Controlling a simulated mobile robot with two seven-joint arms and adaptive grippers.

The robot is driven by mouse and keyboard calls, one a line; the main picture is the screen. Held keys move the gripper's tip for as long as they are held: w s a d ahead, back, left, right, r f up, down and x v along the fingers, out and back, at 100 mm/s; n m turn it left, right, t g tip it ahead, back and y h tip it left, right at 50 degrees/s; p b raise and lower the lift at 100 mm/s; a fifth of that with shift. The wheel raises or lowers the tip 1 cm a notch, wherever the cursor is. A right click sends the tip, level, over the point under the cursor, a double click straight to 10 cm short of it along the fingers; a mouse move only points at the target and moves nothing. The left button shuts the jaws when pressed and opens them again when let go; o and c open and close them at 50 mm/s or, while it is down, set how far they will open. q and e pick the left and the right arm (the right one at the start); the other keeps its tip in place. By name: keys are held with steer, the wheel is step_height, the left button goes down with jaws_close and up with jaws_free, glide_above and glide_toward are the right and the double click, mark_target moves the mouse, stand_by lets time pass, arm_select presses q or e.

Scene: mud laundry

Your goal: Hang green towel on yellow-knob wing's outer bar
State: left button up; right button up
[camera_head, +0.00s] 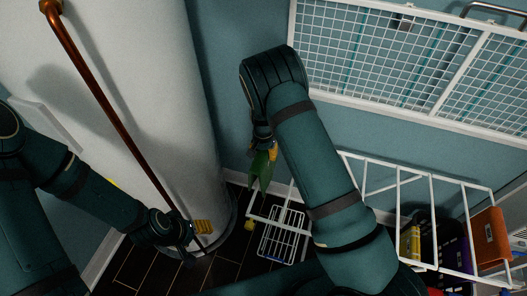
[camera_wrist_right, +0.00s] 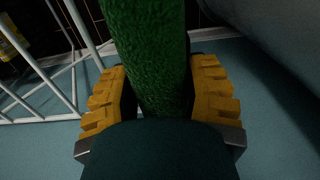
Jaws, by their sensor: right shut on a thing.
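My right gripper (camera_head: 267,147) is shut on the green towel (camera_head: 261,171), which hangs down from it above the white drying rack. In the right wrist view the towel (camera_wrist_right: 148,50) runs between the two yellow finger pads and fills the gap. A small rack wing with white bars (camera_head: 282,236) stands below the towel, and a yellow knob (camera_head: 249,225) shows at its left side. The towel's lower end looks close to the wing's top bar; I cannot tell whether they touch. My left gripper (camera_head: 196,230) is low beside the white column, its fingers partly hidden.
A larger white rack frame (camera_head: 415,175) stands at right, with a yellow bottle (camera_head: 411,243) and an orange box (camera_head: 489,239) behind its bars. A white wall grid (camera_head: 390,50) is above. A copper pipe (camera_head: 105,100) runs along the white column (camera_head: 150,90) at left.

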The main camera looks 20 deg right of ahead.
steer(key=shift+f+b, duration=1.9)
steer(key=shift+f, duration=1)
steer(key=shift+f+b, duration=2.3)
steer(key=shift+f, duration=0.8)
steer(key=o, duration=1.6)
steer(key=shift+r+p, duration=2.25)
steer(key=shift+r, duration=1.25)
